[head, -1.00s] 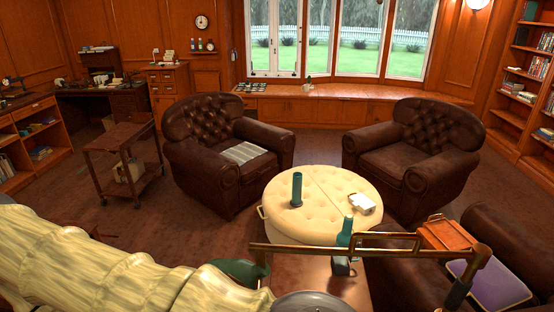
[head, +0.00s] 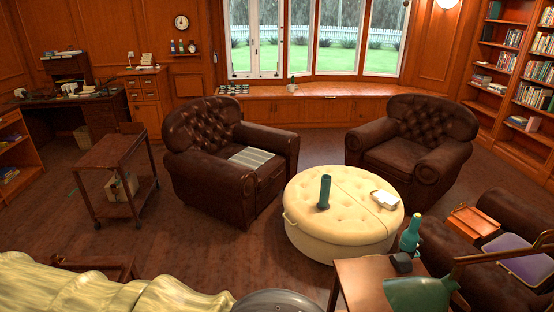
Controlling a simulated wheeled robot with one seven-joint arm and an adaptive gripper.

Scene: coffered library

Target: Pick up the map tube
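A dark green cylinder (head: 324,191), which looks like the map tube, stands upright on the round cream tufted ottoman (head: 325,240). It has a darker band at its foot and stands left of the ottoman's middle, with nothing touching its sides. My gripper is not in view, so its state and its distance from the tube do not show.
A white item (head: 384,199) lies on the ottoman's right. A green bottle (head: 410,237), a wooden side table (head: 355,280) and a green lamp shade (head: 418,292) are at front right. Leather armchairs (head: 225,150) (head: 415,140) stand behind. A trolley (head: 112,160) stands left. Floor left of the ottoman is clear.

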